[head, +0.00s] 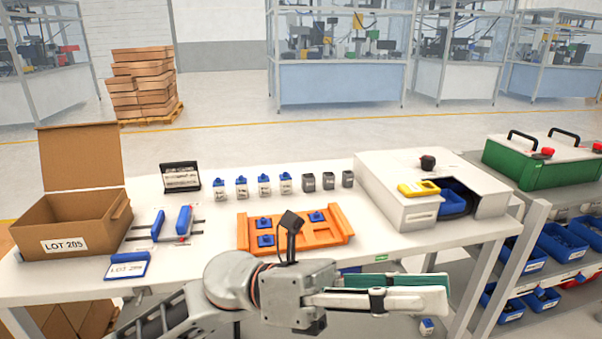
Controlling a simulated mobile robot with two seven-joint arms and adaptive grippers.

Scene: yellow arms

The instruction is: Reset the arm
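My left arm comes in from the lower left, in front of the table's front edge. My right gripper is not in view.
A green case (530,165) and blue bins (562,243) are at right.

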